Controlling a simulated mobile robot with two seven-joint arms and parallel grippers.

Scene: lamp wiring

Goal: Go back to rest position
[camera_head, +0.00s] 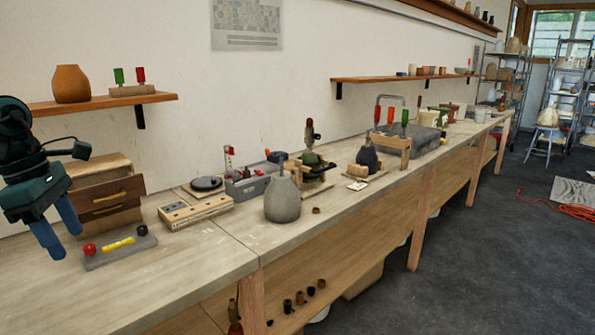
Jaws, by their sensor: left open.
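My left gripper (69,243) is at the left edge with its two blue fingers apart and pointing down. It is empty and stands just left of a grey tray (107,261). On the tray are a red knob (89,249), a yellow piece (118,244) and a black piece (142,230). A grey rounded lamp base (282,201) with a narrow neck stands upright on the bench, well right of the gripper. My right gripper is out of view.
A wooden drawer unit (105,195) stands behind the gripper, close to it. A wooden block (194,212) and a grey bin (246,187) are further right on the bench. The bench's front left area is clear.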

